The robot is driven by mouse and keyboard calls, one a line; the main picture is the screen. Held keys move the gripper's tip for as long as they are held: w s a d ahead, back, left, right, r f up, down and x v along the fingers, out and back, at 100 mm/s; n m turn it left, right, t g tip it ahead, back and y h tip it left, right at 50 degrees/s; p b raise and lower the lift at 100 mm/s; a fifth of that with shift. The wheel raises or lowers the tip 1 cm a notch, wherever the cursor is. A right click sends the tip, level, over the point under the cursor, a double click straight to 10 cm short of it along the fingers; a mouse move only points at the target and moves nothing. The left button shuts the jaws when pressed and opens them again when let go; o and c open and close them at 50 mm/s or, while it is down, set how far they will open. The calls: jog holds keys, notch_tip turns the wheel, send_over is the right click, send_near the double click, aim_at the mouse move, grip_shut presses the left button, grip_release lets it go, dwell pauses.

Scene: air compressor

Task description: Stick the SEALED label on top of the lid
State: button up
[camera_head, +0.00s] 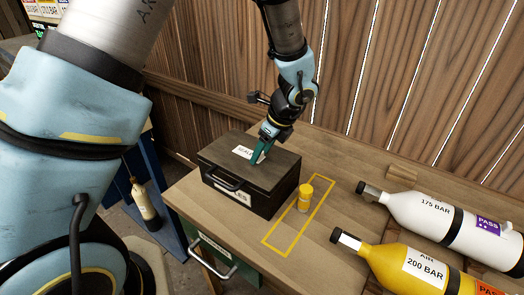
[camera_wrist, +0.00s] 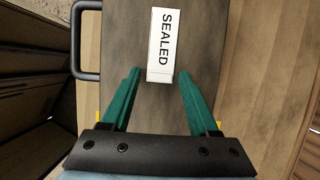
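A dark case (camera_head: 245,200) with a closed lid (camera_head: 270,175) stands on the wooden workbench. The white SEALED label (camera_head: 246,153) appears to lie flat on top of the lid, towards its rear. In the wrist view the label (camera_wrist: 161,45) reads SEALED and the lid (camera_wrist: 112,40) is under it. My gripper (camera_wrist: 159,72) has its two green fingers apart, one on each side of the label's near end, with a small gap on both sides. In the head view my gripper (camera_head: 259,155) reaches down to the lid, and its fingers partly cover the label.
A yellow-capped small bottle (camera_head: 305,196) stands inside a yellow taped outline (camera_head: 290,243) right of the case. A white cylinder (camera_head: 430,215) and a yellow cylinder (camera_head: 400,262) lie farther right. The case's handle (camera_wrist: 78,40) sticks out. A plank wall (camera_head: 400,90) stands behind.

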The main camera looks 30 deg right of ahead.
jog(key=shift+o, duration=0.5)
jog(key=b+v, duration=0.2)
jog(key=v, duration=0.8)
jog(key=shift+r, duration=0.4)
